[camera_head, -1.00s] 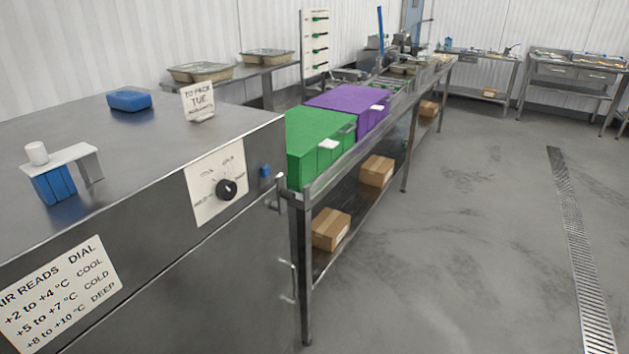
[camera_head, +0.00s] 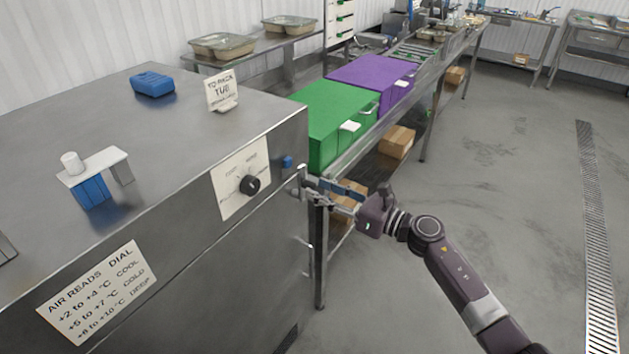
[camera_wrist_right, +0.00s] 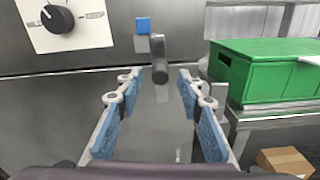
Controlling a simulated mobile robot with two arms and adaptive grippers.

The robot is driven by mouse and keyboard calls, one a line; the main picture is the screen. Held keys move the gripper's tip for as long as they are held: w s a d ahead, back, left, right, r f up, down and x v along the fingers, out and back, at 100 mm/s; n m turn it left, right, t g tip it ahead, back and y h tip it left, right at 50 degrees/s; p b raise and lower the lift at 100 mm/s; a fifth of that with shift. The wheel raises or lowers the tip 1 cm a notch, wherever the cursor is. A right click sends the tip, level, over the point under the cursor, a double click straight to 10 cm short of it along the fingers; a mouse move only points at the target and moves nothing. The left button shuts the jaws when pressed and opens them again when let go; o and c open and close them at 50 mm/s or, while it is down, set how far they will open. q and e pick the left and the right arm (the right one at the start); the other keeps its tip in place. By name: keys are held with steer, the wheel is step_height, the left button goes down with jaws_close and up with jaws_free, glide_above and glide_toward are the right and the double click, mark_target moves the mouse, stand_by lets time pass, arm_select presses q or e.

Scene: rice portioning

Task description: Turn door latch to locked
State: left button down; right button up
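The grey metal latch (camera_head: 303,178) sticks out near the right edge of the steel cabinet's front, just below a small blue block (camera_head: 287,161). In the right wrist view the latch (camera_wrist_right: 160,66) is a dark grey post with a rounded end, below the blue block (camera_wrist_right: 143,25). My right gripper (camera_head: 320,186) reaches in from the right with its tips close to the latch. In the wrist view its blue-padded fingers (camera_wrist_right: 158,95) are spread apart, with the latch ahead between their tips. I see no object held. Contact cannot be told. My left gripper is out of view.
The cabinet front carries a black dial (camera_head: 249,184) and a paper chart (camera_head: 98,298). A green box (camera_head: 335,115) and a purple box (camera_head: 375,75) stand on the bench to the right, with cartons (camera_head: 397,141) below. The floor at right is clear.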

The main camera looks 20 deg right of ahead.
mark_target(314, 187)
steer(key=shift+p+x, duration=0.3)
steer(key=shift+x, duration=1.3)
steer(key=shift+c, duration=0.2)
